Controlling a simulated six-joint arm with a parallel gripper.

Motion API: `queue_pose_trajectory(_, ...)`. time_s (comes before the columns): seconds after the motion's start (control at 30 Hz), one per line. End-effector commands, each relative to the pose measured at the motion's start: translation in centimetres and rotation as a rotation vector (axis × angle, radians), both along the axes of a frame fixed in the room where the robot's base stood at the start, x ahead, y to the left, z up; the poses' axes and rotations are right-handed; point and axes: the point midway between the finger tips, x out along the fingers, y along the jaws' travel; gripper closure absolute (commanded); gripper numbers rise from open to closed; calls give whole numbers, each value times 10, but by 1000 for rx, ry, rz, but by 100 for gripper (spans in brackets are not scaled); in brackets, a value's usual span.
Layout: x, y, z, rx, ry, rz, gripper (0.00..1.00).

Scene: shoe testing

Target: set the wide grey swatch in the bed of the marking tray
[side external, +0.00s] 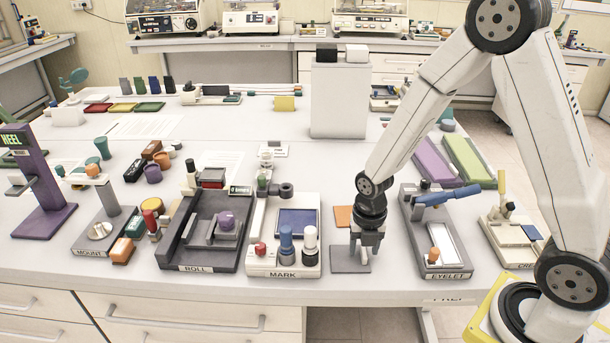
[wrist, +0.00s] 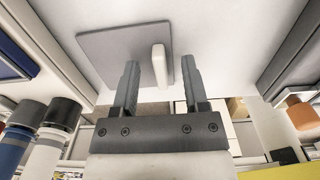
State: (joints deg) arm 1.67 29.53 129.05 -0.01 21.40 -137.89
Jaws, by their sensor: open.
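The wide grey swatch (side external: 345,265) lies flat on the bench near its front edge, just right of the MARK station. In the wrist view the swatch (wrist: 105,50) has a pale upright tab (wrist: 159,65). My gripper (side external: 366,252) points down over the swatch. In the wrist view my gripper (wrist: 160,75) is open, with one finger on each side of the tab and gaps showing between. The marking tray (side external: 284,266) has a dark blue bed (side external: 297,222) with no swatch visible on it.
Blue-topped (side external: 286,243) and white-topped (side external: 310,241) stampers and a red knob (side external: 260,249) stand at the tray's front. An orange swatch (side external: 343,215) lies behind the grey one. The EYELET station (side external: 441,272) stands close on the right. The bench's front edge is near.

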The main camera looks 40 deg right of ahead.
Motion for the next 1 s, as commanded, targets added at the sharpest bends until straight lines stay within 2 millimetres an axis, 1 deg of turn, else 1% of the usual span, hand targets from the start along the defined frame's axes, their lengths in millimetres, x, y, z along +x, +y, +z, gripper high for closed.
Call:
queue_pose_trajectory(0.07, 0, 0, 0, 0, 0, 0, 43)
queue_pose_trajectory(0.1, 0, 0, 0, 0, 0, 0, 49)
queue_pose_trajectory(0.17, 0, 0, 0, 0, 0, 0, 68)
queue_pose_trajectory(0.2, 0, 0, 0, 0, 0, 0, 81)
queue_pose_trajectory(0.27, 0, 0, 0, 0, 0, 0, 100)
queue_pose_trajectory(0.77, 0, 0, 3, 0, 0, 0, 100)
queue_pose_trajectory(1.0, 1, 0, 17, 0, -1, 0, 100)
